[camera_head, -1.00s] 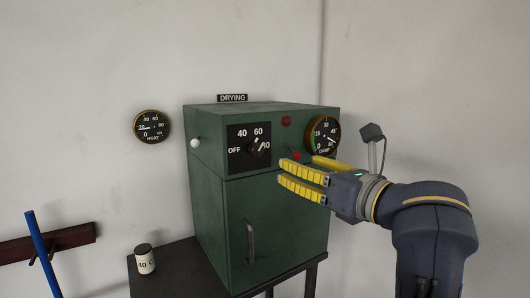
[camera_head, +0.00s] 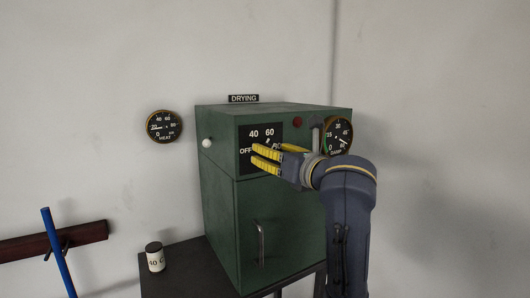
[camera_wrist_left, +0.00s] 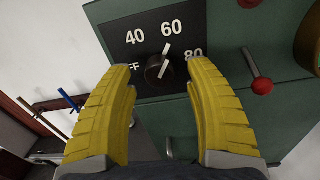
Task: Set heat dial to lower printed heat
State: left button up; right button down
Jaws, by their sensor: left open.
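The heat dial is a black knob on a black plate marked OFF, 40, 60 and 80, on the front of the green drying cabinet (camera_head: 223,190). In the left wrist view the knob (camera_wrist_left: 155,70) has a white pointer between 60 and 80, nearer 60. My left gripper (camera_head: 258,159) is open, its yellow fingers in front of the plate and partly hiding the knob. In the left wrist view the fingers (camera_wrist_left: 160,80) lie on either side below the knob, with no visible grip on it. A small canister (camera_head: 155,257) printed "40 C" stands at left. My right gripper is not in view.
A heat gauge (camera_head: 163,126) hangs on the wall at left, and a damp gauge (camera_head: 337,137) sits at right, partly behind my arm. A red-knobbed lever (camera_wrist_left: 262,85) is right of the fingers. A door handle (camera_head: 261,243) projects below.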

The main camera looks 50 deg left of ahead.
pick_arm(q)
jog(key=shift+w+a, duration=0.2)
jog(key=shift+a, duration=0.9)
grip_shut()
